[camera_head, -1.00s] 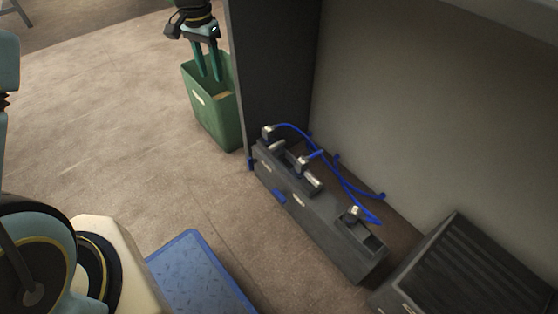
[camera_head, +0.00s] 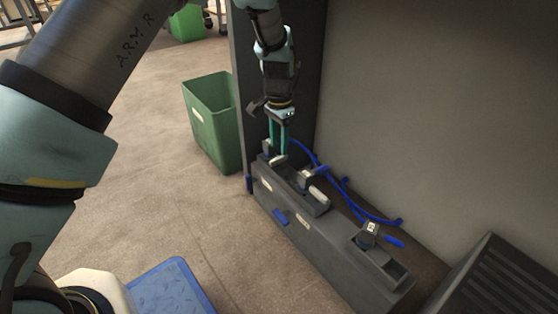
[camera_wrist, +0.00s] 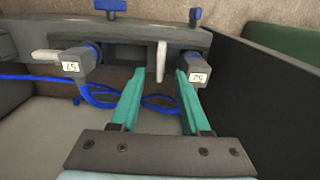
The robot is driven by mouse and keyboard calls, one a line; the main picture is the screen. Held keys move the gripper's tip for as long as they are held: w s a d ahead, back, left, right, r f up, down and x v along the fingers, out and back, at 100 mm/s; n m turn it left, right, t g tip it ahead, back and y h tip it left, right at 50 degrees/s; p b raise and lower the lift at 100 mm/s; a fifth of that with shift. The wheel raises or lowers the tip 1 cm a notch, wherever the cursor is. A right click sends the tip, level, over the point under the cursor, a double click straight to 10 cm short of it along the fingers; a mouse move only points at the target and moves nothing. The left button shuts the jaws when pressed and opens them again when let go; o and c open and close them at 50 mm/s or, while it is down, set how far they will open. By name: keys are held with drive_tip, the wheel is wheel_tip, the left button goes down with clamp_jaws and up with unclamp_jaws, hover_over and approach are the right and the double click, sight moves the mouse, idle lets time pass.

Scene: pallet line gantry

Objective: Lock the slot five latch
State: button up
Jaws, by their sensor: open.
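A dark grey latch box (camera_head: 325,262) stands on the floor along the wall panel. At its far end a pale latch lever (camera_head: 278,160) stands beside a grey plug; the lever also shows in the wrist view (camera_wrist: 161,62). My gripper (camera_head: 277,150) is open above this end, its teal fingers pointing down. In the wrist view my gripper (camera_wrist: 158,76) has the lever between its fingertips, with no clear contact. The right finger is close to a grey plug (camera_wrist: 192,66) with a white tag I cannot read surely. A second pale lever (camera_wrist: 46,56) lies sideways by another tagged plug (camera_wrist: 76,62).
Blue cables (camera_head: 345,190) run behind the box. A third plug (camera_head: 368,232) sits at its near end. A dark upright panel (camera_head: 250,100) stands close behind my gripper. A green bin (camera_head: 213,130) stands left, a ribbed dark unit (camera_head: 500,280) right. Open floor lies left.

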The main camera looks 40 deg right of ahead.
sight(279, 157)
drive_tip(key=shift+f+b, duration=0.8)
drive_tip(key=shift+f, duration=1.5)
clamp_jaws()
